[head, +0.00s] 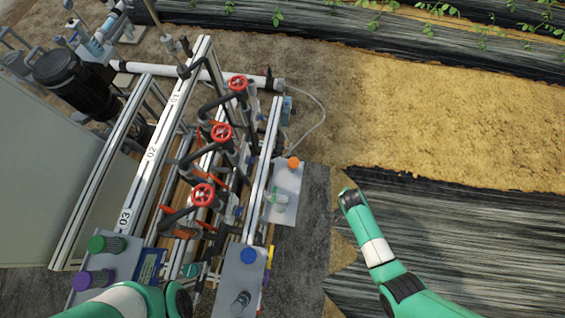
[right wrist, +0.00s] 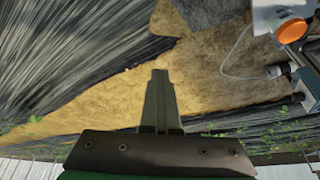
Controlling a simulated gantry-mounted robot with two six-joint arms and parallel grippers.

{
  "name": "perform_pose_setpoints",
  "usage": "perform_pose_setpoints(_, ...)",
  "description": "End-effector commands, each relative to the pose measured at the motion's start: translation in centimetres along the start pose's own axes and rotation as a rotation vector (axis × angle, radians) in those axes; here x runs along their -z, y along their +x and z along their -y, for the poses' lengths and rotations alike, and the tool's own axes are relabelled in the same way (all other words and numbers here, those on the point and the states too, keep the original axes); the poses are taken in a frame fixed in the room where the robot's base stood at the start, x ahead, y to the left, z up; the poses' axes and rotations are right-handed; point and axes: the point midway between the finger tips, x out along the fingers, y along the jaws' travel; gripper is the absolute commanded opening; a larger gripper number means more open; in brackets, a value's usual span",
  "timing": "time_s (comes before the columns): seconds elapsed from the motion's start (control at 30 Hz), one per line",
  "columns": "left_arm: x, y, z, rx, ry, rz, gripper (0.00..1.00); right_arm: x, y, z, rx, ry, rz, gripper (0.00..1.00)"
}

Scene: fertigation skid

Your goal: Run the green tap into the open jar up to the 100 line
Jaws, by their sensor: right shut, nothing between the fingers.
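A small clear jar with a greenish tint (head: 280,201) stands on the white right-hand shelf of the skid. No lid can be made out on it, and its level and the 100 line are too small to read. A clear vessel (head: 241,300) stands on the lower shelf. I cannot pick out a green tap for certain; a small green round part (head: 190,270) shows low on the skid. My right gripper (right wrist: 160,75) is shut and empty, apart from the jar, to its right in the head view. My left arm (head: 125,299) enters at bottom left; its fingertips are hidden.
Three red handwheels (head: 221,132) rise on the pipework. Green-lidded (head: 105,243) and purple-lidded (head: 93,279) jars stand at lower left. An orange cap (head: 293,163) and a blue cap (head: 249,255) sit on the right-hand shelves. Free ground lies right of the skid.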

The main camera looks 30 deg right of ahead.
Motion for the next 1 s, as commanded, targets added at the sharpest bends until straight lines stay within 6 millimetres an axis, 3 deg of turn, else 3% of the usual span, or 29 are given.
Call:
perform_pose_setpoints(0.6,-0.6,-0.7,0.0,0.000,0.000,0.000,0.82,4.7,2.0,6.7,0.114,-0.270,-0.001,0.00)
perform_pose_setpoints(0.93,-0.6,-0.7,0.0,0.000,0.000,0.000,0.82,5.2,2.1,7.3,0.126,-0.303,0.000,0.00)
perform_pose_setpoints(1.0,-0.6,-0.7,0.0,0.000,0.000,0.000,0.82,5.2,2.1,7.3,0.126,-0.303,0.000,0.10)
